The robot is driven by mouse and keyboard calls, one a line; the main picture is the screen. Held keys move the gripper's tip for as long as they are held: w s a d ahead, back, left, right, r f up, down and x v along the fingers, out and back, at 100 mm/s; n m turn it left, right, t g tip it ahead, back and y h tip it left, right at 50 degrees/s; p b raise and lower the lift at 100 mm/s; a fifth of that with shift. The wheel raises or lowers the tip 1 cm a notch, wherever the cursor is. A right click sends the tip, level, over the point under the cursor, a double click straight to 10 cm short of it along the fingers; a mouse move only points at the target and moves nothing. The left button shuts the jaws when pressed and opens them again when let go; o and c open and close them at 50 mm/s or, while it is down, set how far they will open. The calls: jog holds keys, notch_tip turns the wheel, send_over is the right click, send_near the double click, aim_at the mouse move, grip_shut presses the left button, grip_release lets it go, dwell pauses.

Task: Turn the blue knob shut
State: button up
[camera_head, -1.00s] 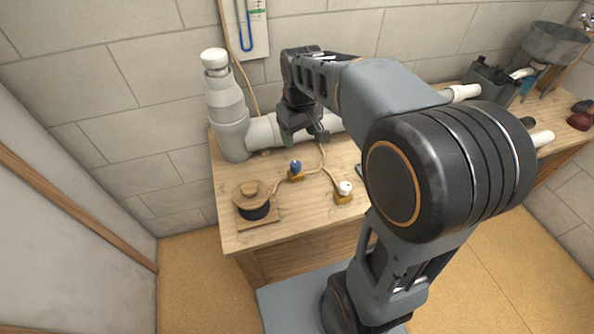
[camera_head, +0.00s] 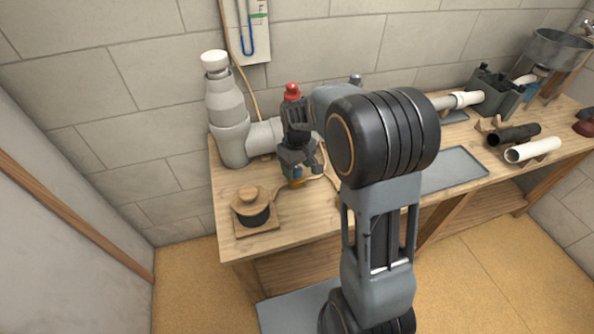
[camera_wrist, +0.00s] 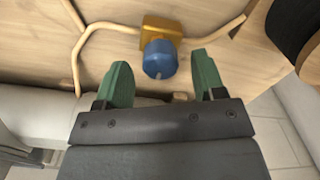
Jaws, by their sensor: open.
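The blue knob (camera_wrist: 160,59) sits on a brass valve body (camera_wrist: 160,29) on the wooden bench, seen in the wrist view. My gripper (camera_wrist: 159,75) is open, with its two green fingertips on either side of the knob and clear gaps between. I cannot tell whether the fingers reach down to the knob's height. In the head view my gripper (camera_head: 296,168) hangs over the valve and hides the knob; a bit of brass shows below it. The white knob seen earlier is hidden behind my arm.
Thin tan pipes (camera_wrist: 98,30) run from the valve along the bench (camera_head: 265,225). A black spool with a wooden top (camera_head: 250,205) stands at the bench's left front. A thick grey pipe (camera_head: 230,125) rises behind. A grey tray (camera_head: 455,170) and loose pipes lie to the right.

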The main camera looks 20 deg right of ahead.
jog(key=shift+f, duration=0.85)
jog(key=shift+c, duration=0.3)
jog(key=c, duration=0.9)
jog(key=shift+o, duration=0.2)
